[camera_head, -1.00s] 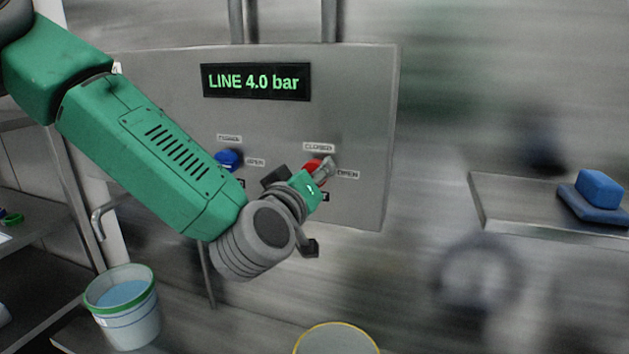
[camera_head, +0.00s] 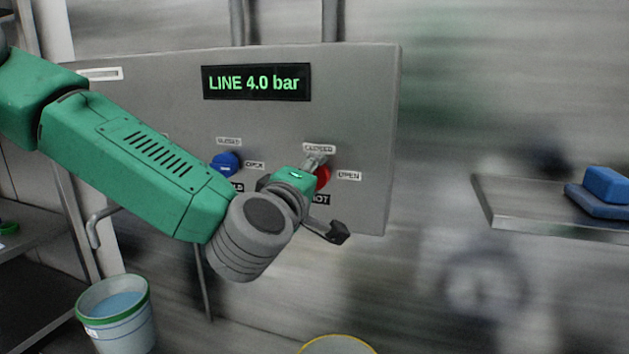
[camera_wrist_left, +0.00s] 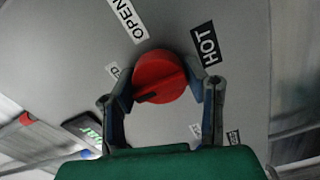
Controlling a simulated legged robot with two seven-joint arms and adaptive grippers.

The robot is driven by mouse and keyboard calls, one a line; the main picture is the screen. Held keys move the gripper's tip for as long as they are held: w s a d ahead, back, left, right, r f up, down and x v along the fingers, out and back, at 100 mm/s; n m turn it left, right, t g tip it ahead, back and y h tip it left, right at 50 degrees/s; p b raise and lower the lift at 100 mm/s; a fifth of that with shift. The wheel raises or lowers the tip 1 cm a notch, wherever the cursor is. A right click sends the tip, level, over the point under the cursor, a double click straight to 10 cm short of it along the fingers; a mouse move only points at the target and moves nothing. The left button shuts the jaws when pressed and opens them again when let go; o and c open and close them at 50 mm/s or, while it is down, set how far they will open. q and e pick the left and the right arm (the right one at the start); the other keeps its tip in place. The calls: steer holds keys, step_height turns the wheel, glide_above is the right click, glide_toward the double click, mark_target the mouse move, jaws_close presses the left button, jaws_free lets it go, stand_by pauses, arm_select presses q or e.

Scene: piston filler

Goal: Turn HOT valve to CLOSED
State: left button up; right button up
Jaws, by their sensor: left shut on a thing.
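The red HOT valve knob (camera_head: 323,177) is on the grey panel, partly hidden by my left gripper (camera_head: 316,162). A CLOSED label (camera_head: 319,149) is above it, an OPEN label (camera_head: 349,176) to its right and a HOT label (camera_head: 320,199) below. In the left wrist view, the round red knob (camera_wrist_left: 160,77) sits between the two fingers of my left gripper (camera_wrist_left: 165,85), which is shut on it. A dark mark shows on the knob's lower left side there. My right gripper is not in view.
A blue knob (camera_head: 225,163) with its own labels is left of the red one. The panel display (camera_head: 256,82) reads LINE 4.0 bar. A bucket (camera_head: 118,314) stands lower left. A shelf (camera_head: 510,205) with a blue block (camera_head: 606,184) is at right.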

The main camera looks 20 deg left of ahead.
arm_select(q)
steer(key=shift+s+f, duration=0.1)
steer(key=shift+f, duration=0.35)
steer(key=o, duration=1.2)
steer(key=shift+c, duration=0.2)
steer(key=shift+r, duration=0.15)
steer(key=shift+r, duration=0.1)
steer(key=s, duration=0.7)
steer(key=shift+s+a, duration=0.15)
steer(key=shift+a, duration=0.05)
